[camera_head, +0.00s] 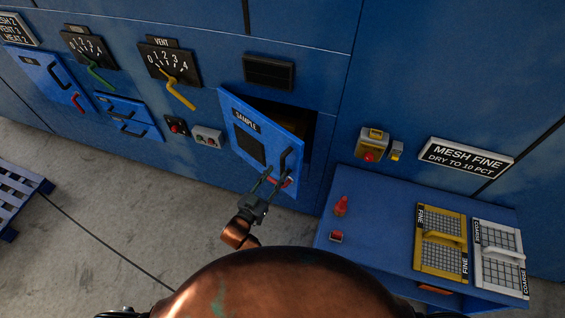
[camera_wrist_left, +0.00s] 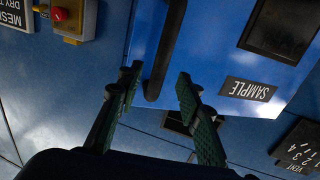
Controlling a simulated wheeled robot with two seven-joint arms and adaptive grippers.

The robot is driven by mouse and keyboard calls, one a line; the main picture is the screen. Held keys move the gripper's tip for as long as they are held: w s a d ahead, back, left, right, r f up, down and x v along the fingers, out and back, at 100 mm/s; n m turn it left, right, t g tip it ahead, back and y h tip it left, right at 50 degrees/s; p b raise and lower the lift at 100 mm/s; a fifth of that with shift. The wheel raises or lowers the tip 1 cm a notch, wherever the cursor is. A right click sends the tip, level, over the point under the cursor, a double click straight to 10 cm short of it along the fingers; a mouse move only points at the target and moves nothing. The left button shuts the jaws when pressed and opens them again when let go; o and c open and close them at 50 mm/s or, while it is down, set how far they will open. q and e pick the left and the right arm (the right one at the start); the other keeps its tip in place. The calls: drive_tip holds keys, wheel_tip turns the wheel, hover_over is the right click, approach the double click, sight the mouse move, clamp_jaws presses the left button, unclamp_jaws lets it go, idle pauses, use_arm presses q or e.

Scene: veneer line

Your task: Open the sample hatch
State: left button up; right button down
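The sample hatch (camera_head: 262,137) is a blue door with a SAMPLE label and a dark window. It stands partly open, swung outward, with a dark gap along its top and right side. Its black bar handle (camera_head: 287,160) is near the right edge. My left gripper (camera_head: 273,178) is at the handle's lower end. In the left wrist view its green-padded fingers (camera_wrist_left: 157,92) are apart, and the handle (camera_wrist_left: 163,50) shows between and beyond their tips. I cannot tell whether they touch it. My right gripper is not in view.
A blue bench (camera_head: 365,215) with a red bottle-like item (camera_head: 341,205), a yellow screen (camera_head: 452,254) and a white screen (camera_head: 485,266) stands at the right. Gauges with green and yellow levers (camera_head: 180,92) are left of the hatch. Open floor (camera_head: 120,200) lies at the left.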

sight(281, 167)
use_arm(q)
drive_tip(key=x, duration=0.6)
drive_tip(key=shift+p, duration=0.35)
drive_tip(key=shift+c, duration=0.2)
clamp_jaws()
